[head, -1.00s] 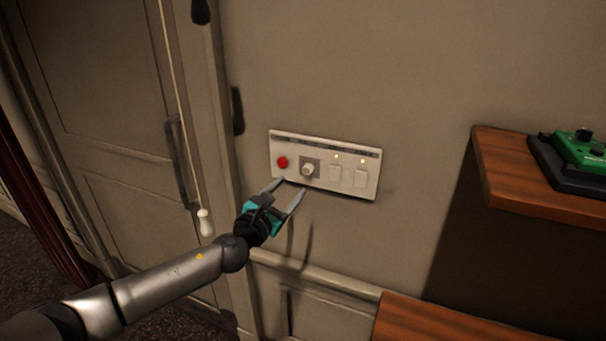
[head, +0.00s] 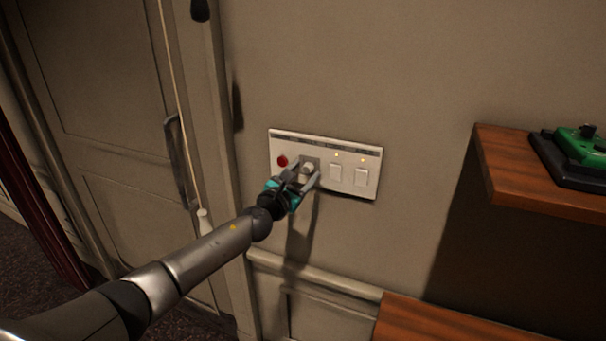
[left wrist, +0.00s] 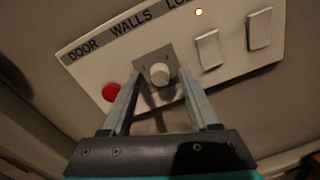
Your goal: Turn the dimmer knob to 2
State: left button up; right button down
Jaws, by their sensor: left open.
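The dimmer knob (head: 307,169) is a round pale knob on a grey square plate, in the white wall panel (head: 320,141). In the left wrist view the knob (left wrist: 159,73) sits between and just beyond the fingers, with a visible gap on each side. My left gripper (head: 304,177) is open and empty, its fingers pointing at the panel on either side of the knob. The scale around the knob is too small to read. My right gripper is not in view.
A red button (head: 282,160) is left of the knob, close to one finger. Two white switches (head: 335,173) with small lights above are to its right. A wooden shelf (head: 540,185) holding a green device (head: 580,146) stands at right. A door (head: 95,130) is at left.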

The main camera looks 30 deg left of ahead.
pick_arm(q)
jog(key=shift+c, duration=0.4)
grip_shut()
